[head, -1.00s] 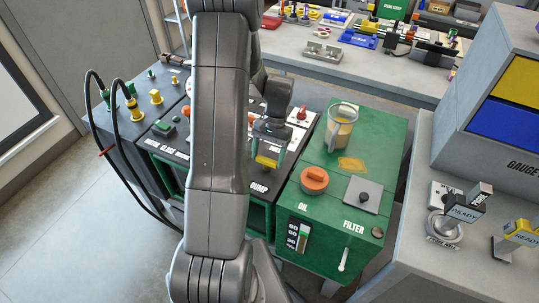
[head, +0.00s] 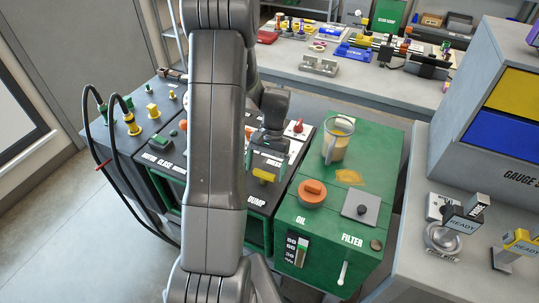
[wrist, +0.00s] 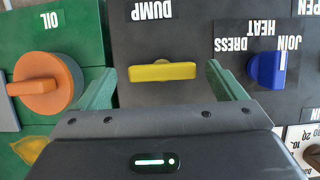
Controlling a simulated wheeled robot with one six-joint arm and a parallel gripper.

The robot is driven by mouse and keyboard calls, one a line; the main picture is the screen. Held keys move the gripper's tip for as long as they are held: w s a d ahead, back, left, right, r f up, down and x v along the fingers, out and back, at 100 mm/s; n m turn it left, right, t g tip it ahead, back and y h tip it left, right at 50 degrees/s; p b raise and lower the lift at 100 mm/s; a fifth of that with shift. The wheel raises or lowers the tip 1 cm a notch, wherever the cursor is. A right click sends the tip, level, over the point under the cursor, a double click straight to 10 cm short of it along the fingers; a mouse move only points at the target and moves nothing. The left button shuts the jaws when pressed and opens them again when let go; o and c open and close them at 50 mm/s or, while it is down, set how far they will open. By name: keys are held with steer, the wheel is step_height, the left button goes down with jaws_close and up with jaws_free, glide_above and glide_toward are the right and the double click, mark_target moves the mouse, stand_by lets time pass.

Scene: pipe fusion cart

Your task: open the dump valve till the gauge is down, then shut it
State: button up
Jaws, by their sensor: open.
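The dump valve's yellow bar handle (head: 264,175) is on the dark panel by the DUMP label. In the wrist view the yellow handle (wrist: 161,71) lies crosswise below the upside-down DUMP label. My gripper (wrist: 159,73) is open, with one green finger beyond each end of the handle. Gaps show at both ends, so the fingers do not grip it. Whether they are level with the handle is hard to tell. In the head view my arm hides much of the panel. A white numbered scale (wrist: 296,137) is partly cut off at the wrist view's right edge; no reading can be made out.
A blue selector knob (wrist: 267,70) is right of my gripper in the wrist view, and an orange oil cap (wrist: 47,84) is left. A jug (head: 338,140) stands on the green unit. Black hoses (head: 92,140) loop at the left.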

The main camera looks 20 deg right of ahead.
steer(key=v, duration=1.3)
steer(key=shift+r+b, duration=0.2)
steer(key=shift+b, duration=0.2)
steer(key=shift+d, duration=0.1)
steer(key=p+x, duration=0.1)
steer(key=x, duration=1.3)
steer(key=shift+w, duration=0.15)
steer(key=shift+r, duration=0.1)
